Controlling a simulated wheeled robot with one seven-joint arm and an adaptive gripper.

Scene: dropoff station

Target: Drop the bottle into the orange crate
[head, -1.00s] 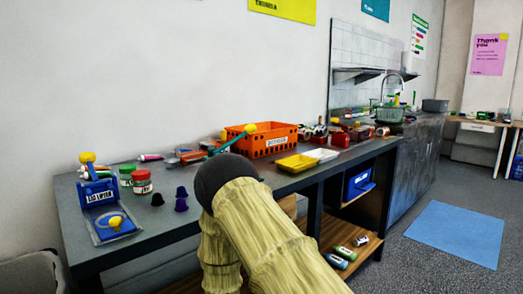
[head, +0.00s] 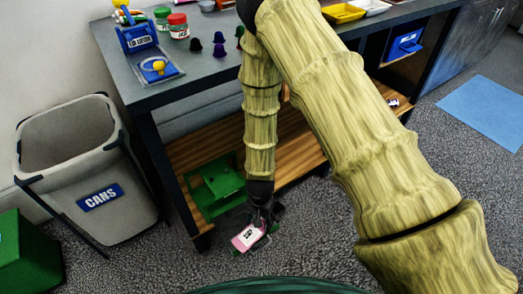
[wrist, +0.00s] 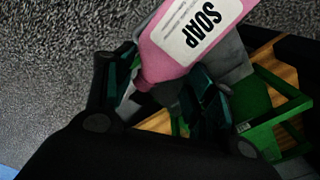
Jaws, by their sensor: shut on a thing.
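The bottle is a pink soap bottle (head: 246,238) with a white label. My gripper (head: 262,222) is shut on it, low over the grey floor beside the table's lower shelf. In the wrist view the bottle (wrist: 178,62) is tilted, its neck end between the dark fingers of my gripper (wrist: 165,88) and its SOAP label beyond them. The fingers hide part of its neck. The orange crate is not seen in either view now.
A green open container (head: 215,190) sits on the wooden lower shelf (head: 290,160). A grey CANS bin (head: 130,215) stands at left. The table (head: 150,88) holds jars, a blue holder and small dark pieces. A blue mat (head: 485,110) lies at right.

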